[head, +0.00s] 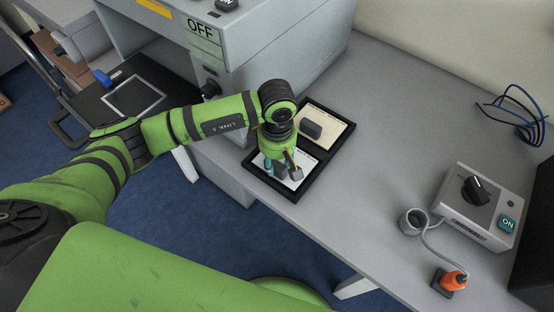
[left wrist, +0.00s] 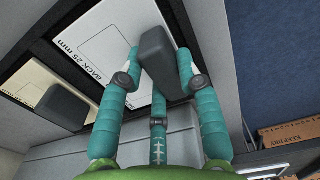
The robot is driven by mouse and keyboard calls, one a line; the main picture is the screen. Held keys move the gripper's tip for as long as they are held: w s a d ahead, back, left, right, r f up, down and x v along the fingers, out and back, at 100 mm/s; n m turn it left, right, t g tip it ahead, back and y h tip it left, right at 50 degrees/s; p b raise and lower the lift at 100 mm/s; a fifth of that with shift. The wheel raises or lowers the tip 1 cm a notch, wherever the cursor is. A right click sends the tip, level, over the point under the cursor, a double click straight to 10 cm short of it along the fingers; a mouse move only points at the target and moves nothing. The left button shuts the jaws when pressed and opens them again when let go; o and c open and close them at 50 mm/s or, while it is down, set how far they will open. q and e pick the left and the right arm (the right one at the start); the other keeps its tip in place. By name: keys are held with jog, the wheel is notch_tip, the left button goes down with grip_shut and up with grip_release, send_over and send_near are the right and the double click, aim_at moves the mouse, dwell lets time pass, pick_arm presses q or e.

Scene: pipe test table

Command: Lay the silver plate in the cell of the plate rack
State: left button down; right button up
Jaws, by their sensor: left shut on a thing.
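The silver plate (left wrist: 104,36) is pale, with "BACK 25 mm" printed on it and a dark grey block-shaped handle (left wrist: 160,62). My left gripper (head: 281,170) is shut on this handle, with its teal fingers around it in the left wrist view (left wrist: 160,72). The plate (head: 297,182) is at the near cell of the black plate rack (head: 249,165), partly hidden by the gripper. I cannot tell whether it lies flat on the cell floor or slightly above it. My right gripper is not in view.
A cream plate (head: 333,127) with a dark handle lies in the rack's far cell. A grey cabinet (head: 262,62) stands behind left. The table between is clear.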

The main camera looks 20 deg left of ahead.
pick_arm(q)
jog(key=c, duration=0.9)
grip_release()
jog(key=shift+o, duration=0.2)
jog(key=shift+r+p, duration=0.25)
jog(key=shift+p, duration=0.15)
notch_tip(320, 180, up, 12)
jog(key=b, duration=0.2)
jog(key=shift+f, duration=0.15)
